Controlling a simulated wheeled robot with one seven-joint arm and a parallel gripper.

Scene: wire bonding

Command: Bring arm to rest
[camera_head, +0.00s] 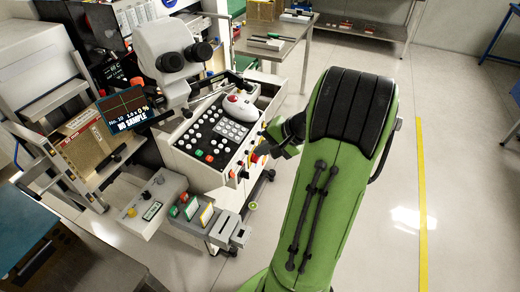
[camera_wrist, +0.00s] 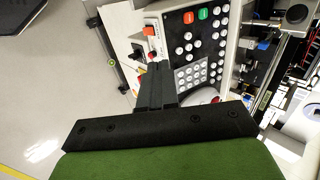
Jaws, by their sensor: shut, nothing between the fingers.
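My arm (camera_head: 328,200) is green with black pads and rises through the right half of the head view. It bends at the top, and its far end points left toward the wire bonding machine (camera_head: 232,135). My gripper (camera_wrist: 156,68) is black and shut with nothing between its fingers in the wrist view. Its fingertips appear in front of the machine's button panel (camera_wrist: 195,60), and I cannot tell whether they touch it. In the head view the gripper is partly hidden and small, beside the panel's right edge.
The machine carries a microscope (camera_head: 172,55), a white trackball unit (camera_head: 240,107) and a small screen (camera_head: 125,108) reading "NO SAMPLE". A side table (camera_head: 262,50) stands behind. A box with colored knobs (camera_head: 150,205) sits at the lower left. Floor right of my arm, with a yellow line (camera_head: 421,200), is clear.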

